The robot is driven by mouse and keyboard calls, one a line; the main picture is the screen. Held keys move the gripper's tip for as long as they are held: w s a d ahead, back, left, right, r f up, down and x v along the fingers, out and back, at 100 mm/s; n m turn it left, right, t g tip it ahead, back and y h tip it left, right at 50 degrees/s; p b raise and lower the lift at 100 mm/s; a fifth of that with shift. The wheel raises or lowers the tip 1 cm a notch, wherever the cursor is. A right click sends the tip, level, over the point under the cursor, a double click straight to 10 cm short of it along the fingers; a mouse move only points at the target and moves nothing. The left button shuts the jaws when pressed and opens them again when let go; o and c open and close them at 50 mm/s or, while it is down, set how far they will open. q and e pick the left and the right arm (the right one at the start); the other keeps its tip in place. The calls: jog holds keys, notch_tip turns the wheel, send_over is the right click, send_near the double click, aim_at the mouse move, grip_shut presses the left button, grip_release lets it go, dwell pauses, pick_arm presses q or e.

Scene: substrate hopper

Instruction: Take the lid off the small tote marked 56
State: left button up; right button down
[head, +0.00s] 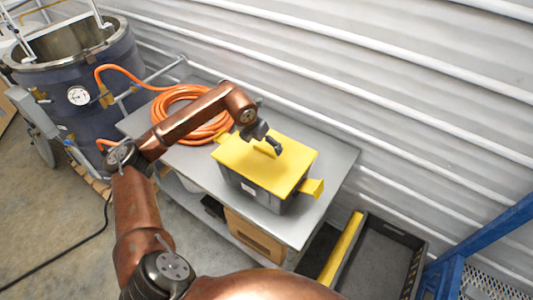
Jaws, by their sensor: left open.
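The small tote (241,187) is a dark grey box with a small white label on its front; the number is too small to read. A flat yellow lid (254,168) covers its top, with a yellow tab at the right end and an upright handle piece in the middle. My left gripper (274,147) is over the far part of the lid, at the handle. It is open, and I cannot tell whether its fingers are around the handle or just above it. The right gripper does not show.
The tote stands on a grey table (335,172) against a corrugated wall. A coiled orange hose (185,118) lies left of it, running to a dark tank (75,75) with a gauge. A dark crate (378,262) is at the lower right, near a blue frame (480,240).

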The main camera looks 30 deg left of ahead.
aim_at(265, 149)
pick_arm(q)
jog(key=shift+a+f, duration=0.15)
jog(key=shift+f, duration=0.1)
jog(key=x, duration=0.1)
jog(key=p+x, duration=0.1)
jog(key=x, duration=0.1)
jog(key=p+x, duration=0.1)
jog(key=shift+w+a+f, duration=0.1)
jog(key=shift+w+a, duration=0.15)
jog(key=shift+f, duration=0.2)
jog(key=c, duration=1.3)
jog(key=shift+r, duration=0.1)
jog(key=shift+c, duration=0.4)
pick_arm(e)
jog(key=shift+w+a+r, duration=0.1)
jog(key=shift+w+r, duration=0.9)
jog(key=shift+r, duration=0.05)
